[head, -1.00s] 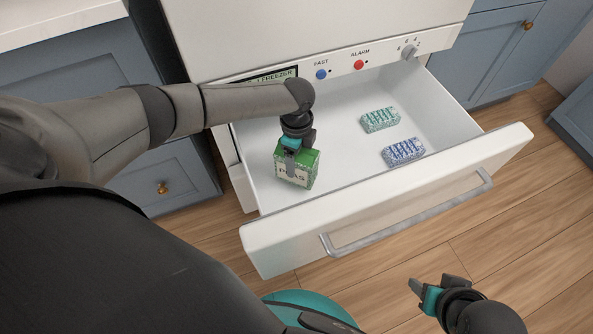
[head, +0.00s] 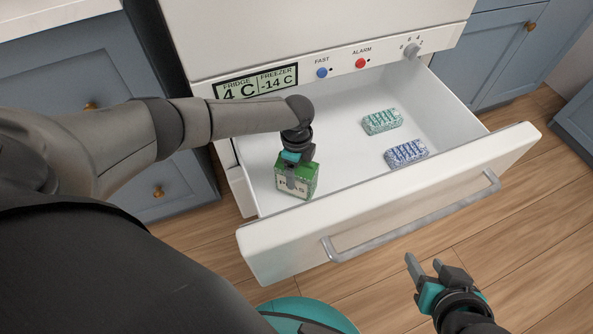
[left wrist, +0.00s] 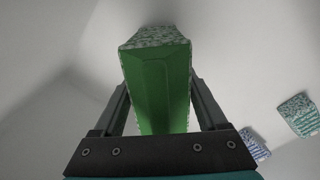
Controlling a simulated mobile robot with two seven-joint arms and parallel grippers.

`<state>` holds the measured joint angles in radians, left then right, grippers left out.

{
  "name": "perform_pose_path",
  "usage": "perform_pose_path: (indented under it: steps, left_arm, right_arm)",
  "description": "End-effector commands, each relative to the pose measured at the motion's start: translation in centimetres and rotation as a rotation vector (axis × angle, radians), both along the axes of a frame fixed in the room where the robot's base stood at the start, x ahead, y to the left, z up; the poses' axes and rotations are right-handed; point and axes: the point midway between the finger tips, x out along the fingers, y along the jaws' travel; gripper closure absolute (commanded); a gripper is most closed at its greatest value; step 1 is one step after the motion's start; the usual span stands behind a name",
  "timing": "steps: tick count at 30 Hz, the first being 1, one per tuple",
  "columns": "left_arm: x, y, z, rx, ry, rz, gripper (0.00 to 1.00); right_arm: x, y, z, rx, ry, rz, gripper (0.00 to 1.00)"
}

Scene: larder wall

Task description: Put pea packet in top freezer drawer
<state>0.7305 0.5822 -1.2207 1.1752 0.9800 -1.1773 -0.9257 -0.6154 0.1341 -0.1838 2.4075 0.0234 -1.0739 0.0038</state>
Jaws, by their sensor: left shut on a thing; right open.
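The green pea packet (head: 294,182), with a pale label, is upright in the left part of the open top freezer drawer (head: 390,208). My left gripper (head: 297,172) is shut on it from above. In the left wrist view the packet (left wrist: 160,85) stands between the two fingers, which touch its sides. Whether its base touches the drawer floor cannot be told. My right gripper (head: 423,268) is open and empty, in front of the drawer, over the wooden floor.
The drawer front has a metal handle (head: 415,218). A control panel with a display (head: 255,83) is above. Blue cabinets (head: 75,84) flank the freezer.

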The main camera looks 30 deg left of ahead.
Motion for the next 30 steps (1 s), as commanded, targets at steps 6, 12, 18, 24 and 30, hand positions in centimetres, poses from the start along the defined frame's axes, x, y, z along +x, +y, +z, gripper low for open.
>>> perform_pose_path:
  steps: [6, 12, 18, 24, 30]
  left_arm:
    - [0.12, -0.04, 0.1, -0.001, -0.002, 0.0, 1.0]
    - [0.1, -0.03, -0.21, -0.001, -0.002, 0.0, 1.0]
    - [0.0, -0.01, -0.24, 0.0, 0.0, 0.0, 0.05]
    - [0.0, 0.0, -0.24, 0.0, 0.0, 0.0, 0.0]
    - [0.02, 0.01, -0.01, 0.0, 0.0, -0.001, 0.0]
  right_arm:
    - [0.05, 0.06, 0.02, 0.002, -0.004, 0.001, 0.5]
    - [0.28, 0.32, -0.06, 0.011, -0.024, 0.004, 0.5]
    - [0.34, 0.39, -0.02, 0.014, -0.029, 0.004, 0.5]
    - [0.29, 0.37, -0.06, 0.012, -0.026, 0.005, 0.5]
    - [0.06, 0.27, -0.11, 0.008, -0.011, 0.004, 0.5]
